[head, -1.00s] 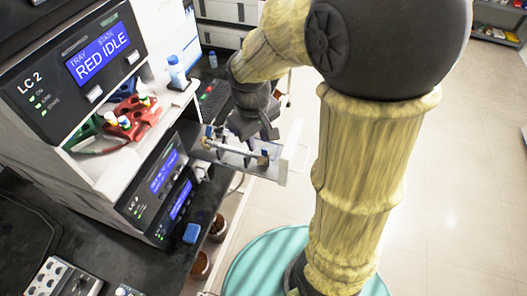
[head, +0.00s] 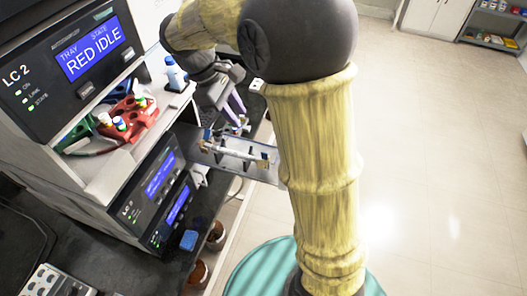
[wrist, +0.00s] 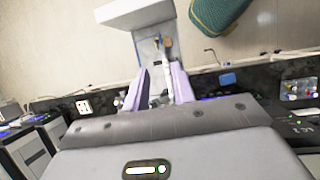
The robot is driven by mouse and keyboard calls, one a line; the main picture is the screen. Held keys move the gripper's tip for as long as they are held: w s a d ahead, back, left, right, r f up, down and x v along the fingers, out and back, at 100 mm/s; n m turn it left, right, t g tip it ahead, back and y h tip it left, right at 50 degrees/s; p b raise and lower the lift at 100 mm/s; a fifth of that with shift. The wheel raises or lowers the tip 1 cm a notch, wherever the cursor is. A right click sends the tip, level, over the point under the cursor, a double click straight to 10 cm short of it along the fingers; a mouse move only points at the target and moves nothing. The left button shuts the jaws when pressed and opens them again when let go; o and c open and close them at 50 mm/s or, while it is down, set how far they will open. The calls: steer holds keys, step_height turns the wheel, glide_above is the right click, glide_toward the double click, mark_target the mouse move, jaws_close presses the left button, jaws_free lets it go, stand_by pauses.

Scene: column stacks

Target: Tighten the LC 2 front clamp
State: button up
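The LC 2 instrument (head: 65,75) stands at the left, its upper screen reading "RED IDLE". A clear tray (head: 223,161) sticks out from its side, carrying a pale column (head: 238,153) lying across it. A tan and dark clamp (head: 264,161) sits at the column's right end; another clamp (head: 207,136) is at the left end. I cannot tell which is the front clamp or how tight either is. My gripper (head: 238,108) is above the tray, its purple fingers apart and empty. In the wrist view my gripper (wrist: 162,84) is open, with tray parts between and beyond the fingers.
A red rack (head: 133,118) with capped vials stands on the instrument's shelf. A blue-capped bottle (head: 175,75) stands at the shelf's edge near my gripper. The floor at the right is clear.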

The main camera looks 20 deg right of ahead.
mark_target(263, 153)
steer(key=p+x, duration=0.1)
steer(key=x, duration=1.5)
steer(key=shift+f, duration=0.25)
jaws_close()
